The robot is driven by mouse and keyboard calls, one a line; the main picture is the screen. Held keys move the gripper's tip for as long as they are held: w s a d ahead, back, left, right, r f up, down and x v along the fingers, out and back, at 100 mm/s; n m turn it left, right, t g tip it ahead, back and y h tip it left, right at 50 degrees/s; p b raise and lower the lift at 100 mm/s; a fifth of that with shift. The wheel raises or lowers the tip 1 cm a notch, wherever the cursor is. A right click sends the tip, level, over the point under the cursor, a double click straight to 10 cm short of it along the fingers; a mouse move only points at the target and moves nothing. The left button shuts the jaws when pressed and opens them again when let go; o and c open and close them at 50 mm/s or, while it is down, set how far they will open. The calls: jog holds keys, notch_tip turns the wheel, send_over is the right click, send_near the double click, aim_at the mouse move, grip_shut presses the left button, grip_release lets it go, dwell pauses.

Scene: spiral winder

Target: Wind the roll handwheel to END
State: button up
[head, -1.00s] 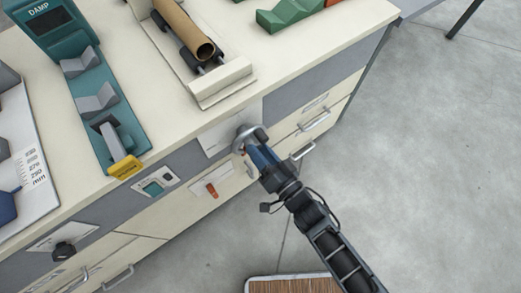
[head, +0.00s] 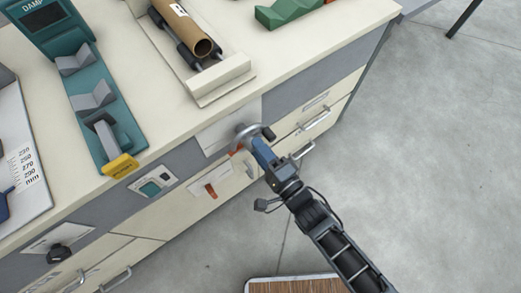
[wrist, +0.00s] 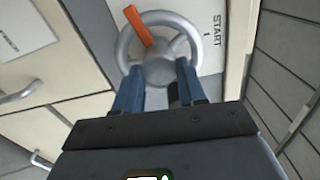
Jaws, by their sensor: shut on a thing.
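The roll handwheel (head: 243,131) is a silver ring on a pale plate on the cabinet front. In the wrist view the handwheel (wrist: 159,70) shows its spokes and round hub. An orange marker (wrist: 137,25) crosses its rim at the upper left; START is printed to the right of the wheel. No END mark is readable. My gripper (head: 259,148) reaches the wheel from the lower right. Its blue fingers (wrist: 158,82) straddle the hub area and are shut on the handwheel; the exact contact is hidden. A dark knob (head: 268,132) shows at the wheel's right side.
A brown cardboard roll (head: 185,33) lies in a cradle on the worktop above. Drawer handles (head: 314,119) stick out at right. The floor at right is clear.

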jog(key=shift+f+m+b, duration=0.1)
jog(key=shift+m+b, duration=0.2)
jog(key=shift+m, duration=0.7)
jog(key=o, duration=1.1)
jog(key=shift+c, duration=0.2)
jog(key=v, duration=0.7)
jog(key=shift+s+d+b, duration=0.2)
jog(key=shift+s+b, duration=0.15)
jog(key=shift+b, duration=0.05)
